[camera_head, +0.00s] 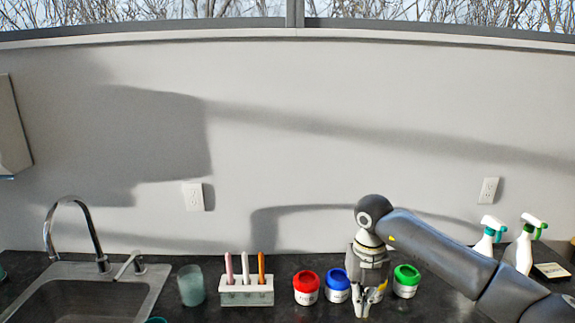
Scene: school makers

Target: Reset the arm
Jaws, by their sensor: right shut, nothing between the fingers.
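My right arm comes in from the right, and its gripper (364,301) points down over the dark counter. The fingers are together with nothing between them. The gripper is in front of the gap between a blue-lidded jar (337,286) and a green-lidded jar (405,282), and close to both in the picture. I cannot tell if it touches either jar. A bit of yellow shows beside the fingers, but I cannot tell what it is. My left gripper is not in view.
A red-lidded jar (306,288), a rack (246,292) with three upright sticks and a teal cup (191,285) stand left of the gripper. A sink (150,290) with a faucet (93,240) is at the left. Two spray bottles (524,248) (488,238) stand behind my right arm.

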